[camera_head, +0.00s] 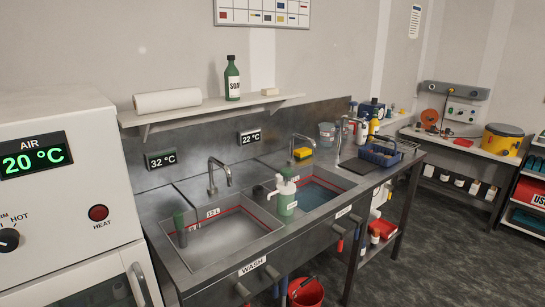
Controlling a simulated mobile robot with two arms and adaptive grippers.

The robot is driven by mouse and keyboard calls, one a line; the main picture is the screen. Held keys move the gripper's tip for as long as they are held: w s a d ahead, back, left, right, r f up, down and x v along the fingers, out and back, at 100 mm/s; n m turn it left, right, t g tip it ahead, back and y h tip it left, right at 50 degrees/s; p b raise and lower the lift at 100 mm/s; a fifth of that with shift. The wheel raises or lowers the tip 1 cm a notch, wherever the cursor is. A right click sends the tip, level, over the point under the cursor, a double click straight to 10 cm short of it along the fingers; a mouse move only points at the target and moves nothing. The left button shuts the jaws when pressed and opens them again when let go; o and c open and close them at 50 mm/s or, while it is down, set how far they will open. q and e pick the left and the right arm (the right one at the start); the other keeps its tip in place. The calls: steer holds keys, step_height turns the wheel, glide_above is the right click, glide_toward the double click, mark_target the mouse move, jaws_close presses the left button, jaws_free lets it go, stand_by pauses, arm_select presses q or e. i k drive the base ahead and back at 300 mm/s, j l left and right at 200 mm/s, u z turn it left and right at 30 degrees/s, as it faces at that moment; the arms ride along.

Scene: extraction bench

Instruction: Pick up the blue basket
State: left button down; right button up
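The blue basket (381,153) stands on the right end of the steel sink counter, beyond the right-hand basin. It looks like an open rack with a raised handle. What it holds, if anything, is too small to tell. Neither my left gripper nor my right gripper shows in the head view.
A tap (341,130) and a yellow bottle (374,126) are near the basket. A white oven-like cabinet (60,200) fills the left. Dark floor (440,240) is open at right.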

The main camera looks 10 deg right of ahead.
mark_target(363, 153)
steer(key=i+l+u, duration=0.2)
steer(key=l, duration=0.6)
steer(key=i+l+u, duration=0.25)
steer(key=l, duration=0.6)
steer(key=i+l+u, duration=0.2)
steer(key=l, duration=0.65)
steer(key=l+u, duration=0.25)
steer(key=l, duration=0.6)
steer(key=k, duration=0.05)
